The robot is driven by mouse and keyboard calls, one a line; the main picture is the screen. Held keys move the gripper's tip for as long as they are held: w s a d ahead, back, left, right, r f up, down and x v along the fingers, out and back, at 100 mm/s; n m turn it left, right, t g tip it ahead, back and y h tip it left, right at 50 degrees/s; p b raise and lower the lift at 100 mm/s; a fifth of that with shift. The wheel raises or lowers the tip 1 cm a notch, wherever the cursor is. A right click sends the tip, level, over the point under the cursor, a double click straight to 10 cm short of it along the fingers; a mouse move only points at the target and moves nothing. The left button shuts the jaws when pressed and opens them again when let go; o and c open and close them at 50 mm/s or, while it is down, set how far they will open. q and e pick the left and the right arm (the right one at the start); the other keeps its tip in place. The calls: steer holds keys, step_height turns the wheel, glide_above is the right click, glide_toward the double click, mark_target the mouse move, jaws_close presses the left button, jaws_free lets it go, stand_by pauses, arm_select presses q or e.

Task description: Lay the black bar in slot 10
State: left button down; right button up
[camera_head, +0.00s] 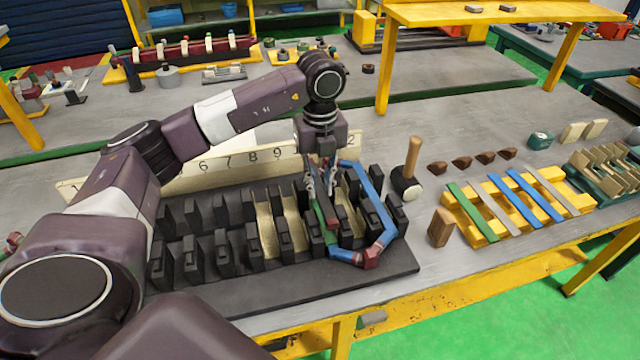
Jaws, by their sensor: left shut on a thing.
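My left gripper (322,186) reaches down over the right half of the black slotted block (330,287). Its fingers are shut on a narrow dark piece, apparently the black bar, which is hard to tell from the black posts around it. A number strip (215,164) stands behind the block. A coil (377,200) with blue, green and red parts loops around posts beside and below the gripper. My right gripper is not in view.
A wooden mallet (408,170) stands right of the block, near a wooden block (440,228). A yellow rack (480,232) with coloured strips and several brown wedges (462,163) lie farther right. Pale liners (267,228) fill some slots.

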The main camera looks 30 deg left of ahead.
mark_target(320, 189)
arm_select(q)
steer(key=shift+f, duration=0.25)
steer(key=shift+f+b, duration=0.2)
steer(key=shift+b, duration=0.15)
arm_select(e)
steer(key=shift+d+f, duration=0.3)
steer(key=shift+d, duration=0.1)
arm_select(q)
steer(key=shift+f+b, duration=0.75)
steer(key=shift+f, duration=0.4)
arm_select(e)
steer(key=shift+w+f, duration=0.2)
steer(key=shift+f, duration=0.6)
arm_select(q)
steer(key=shift+f+b, duration=0.4)
steer(key=shift+f, duration=0.2)
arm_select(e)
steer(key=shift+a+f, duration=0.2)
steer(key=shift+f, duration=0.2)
arm_select(q)
steer(key=shift+f+b, duration=0.3)
steer(key=shift+f, duration=0.2)
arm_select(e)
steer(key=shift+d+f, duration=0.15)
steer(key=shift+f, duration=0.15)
arm_select(q)
steer(key=c, duration=1.7)
jaws_free()
